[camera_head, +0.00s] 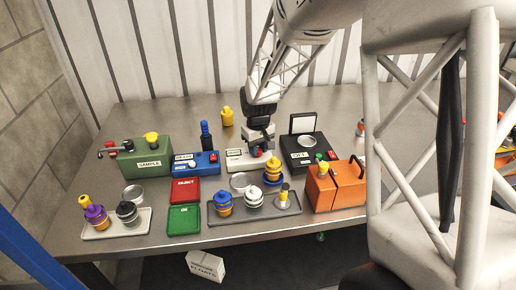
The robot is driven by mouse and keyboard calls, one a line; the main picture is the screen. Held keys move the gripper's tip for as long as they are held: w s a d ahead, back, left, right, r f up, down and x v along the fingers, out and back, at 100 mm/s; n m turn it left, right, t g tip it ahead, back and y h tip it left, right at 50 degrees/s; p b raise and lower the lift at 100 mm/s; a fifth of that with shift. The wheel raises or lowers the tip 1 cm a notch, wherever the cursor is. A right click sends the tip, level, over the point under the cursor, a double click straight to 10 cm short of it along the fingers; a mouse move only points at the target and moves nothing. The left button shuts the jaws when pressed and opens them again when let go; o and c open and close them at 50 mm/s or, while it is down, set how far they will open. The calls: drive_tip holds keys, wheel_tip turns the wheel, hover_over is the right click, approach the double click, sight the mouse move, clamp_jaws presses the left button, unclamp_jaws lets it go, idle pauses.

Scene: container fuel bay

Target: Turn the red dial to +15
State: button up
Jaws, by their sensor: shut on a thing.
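My gripper (261,146) points down at the pale labelled box (235,160) in the middle of the table. It is shut on the red dial (257,154) of that box. Only a small bit of red shows between and below the fingers. The dial's pointer and scale marks are hidden or too small to read, so its setting cannot be told.
Left of the pale box stands a blue box (208,168) with a dark bottle (206,136) behind it. A black box (305,163) with a raised lid stands close on the right. A tray (241,217) of stacked coloured pieces and an orange case (325,197) stand in front.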

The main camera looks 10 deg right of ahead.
drive_tip(key=shift+m, duration=1.5)
drive_tip(key=o, duration=0.9)
drive_tip(key=shift+r, duration=0.15)
drive_tip(key=shift+r, duration=3.75)
drive_tip(key=shift+s+r, duration=0.1)
